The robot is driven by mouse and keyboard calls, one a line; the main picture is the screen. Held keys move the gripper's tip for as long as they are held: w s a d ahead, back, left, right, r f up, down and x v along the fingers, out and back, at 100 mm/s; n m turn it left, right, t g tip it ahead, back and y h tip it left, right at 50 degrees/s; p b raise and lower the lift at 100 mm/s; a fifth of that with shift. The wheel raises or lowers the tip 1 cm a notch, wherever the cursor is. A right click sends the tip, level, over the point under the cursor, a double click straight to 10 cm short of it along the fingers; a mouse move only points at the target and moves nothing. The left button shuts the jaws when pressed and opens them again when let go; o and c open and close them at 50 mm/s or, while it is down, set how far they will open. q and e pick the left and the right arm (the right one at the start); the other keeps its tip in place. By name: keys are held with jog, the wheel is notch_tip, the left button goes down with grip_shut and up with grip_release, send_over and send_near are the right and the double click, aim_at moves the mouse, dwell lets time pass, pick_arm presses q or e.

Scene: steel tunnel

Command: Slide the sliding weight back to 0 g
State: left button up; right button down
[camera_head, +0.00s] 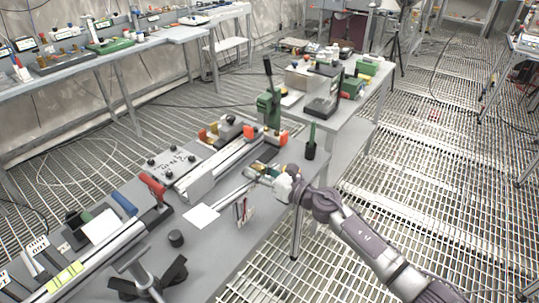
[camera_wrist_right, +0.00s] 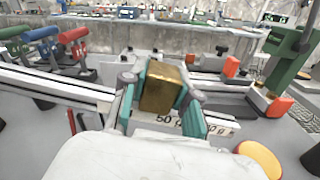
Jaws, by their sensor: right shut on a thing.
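The sliding weight is a brass block (camera_wrist_right: 160,88) in the right wrist view. It sits on a pale graduated beam (camera_wrist_right: 60,86) that runs from the left towards the lower right. Beam markings that look like "50" and "0 g" show just below and to the right of the block. My right gripper (camera_wrist_right: 163,95) has its teal pads on both sides of the block and is shut on it. In the head view, my right gripper (camera_head: 262,172) is at the right end of the bench, and the block is small and partly hidden there. My left gripper is not in view.
A green press (camera_head: 269,105) stands behind the gripper, with orange blocks beside it. A dark cup with a green handle (camera_head: 310,148) is close to the right. A yellow disc (camera_wrist_right: 258,158) lies near the beam's right end. Red and blue handles stand to the left.

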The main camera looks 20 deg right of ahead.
aim_at(253, 184)
jog(key=s+a, duration=0.1)
jog(key=s+a+p, duration=0.1)
jog(key=shift+a+r, duration=0.3)
jog(key=shift+r, duration=0.05)
jog(key=shift+f, duration=0.1)
jog(key=c, duration=0.8)
grip_release()
jog(key=shift+c, duration=0.2)
jog(key=shift+d, duration=0.1)
jog(key=shift+s+d, duration=0.2)
jog(key=shift+s, duration=0.1)
jog(key=v, duration=1.1)
jog(key=shift+s, duration=0.15)
